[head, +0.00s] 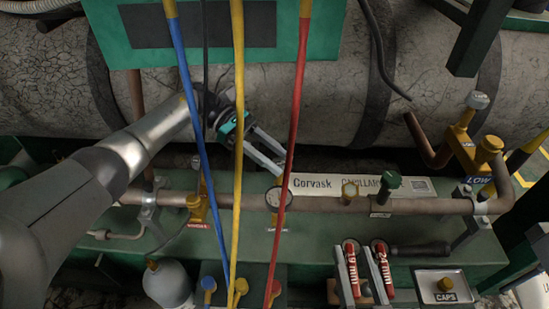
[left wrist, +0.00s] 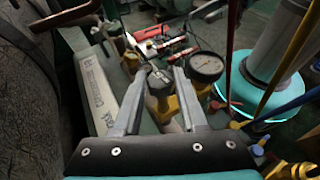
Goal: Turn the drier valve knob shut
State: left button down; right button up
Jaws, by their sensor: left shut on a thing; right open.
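My left arm comes in from the left in the head view, and its gripper (head: 278,163) is behind the hoses, above the copper pipe. In the left wrist view my left gripper (left wrist: 157,78) has its two metal fingers on either side of a grey-topped valve knob (left wrist: 158,86). It is shut on this knob, with brass-coloured fittings below. Fingers and the red hose hide the knob in the head view, and no label on it can be read. My right gripper does not show clearly.
Blue (head: 186,90), yellow (head: 239,130) and red (head: 297,100) hoses hang in front of my left arm. A large grey vessel (head: 330,95) lies behind the pipe (head: 330,204). Red-handled tools (head: 352,268) and a caps tray (head: 445,284) are at the front right.

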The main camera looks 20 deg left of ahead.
pick_arm(q)
jog(key=shift+m+g+y, duration=0.5)
jog(key=shift+m+g, duration=0.6)
jog(key=shift+g, duration=0.1)
jog(key=shift+c, duration=2.2)
grip_release()
jog(key=shift+w, duration=0.1)
jog(key=shift+n+t+h, duration=0.3)
jog(key=shift+n+t, duration=0.7)
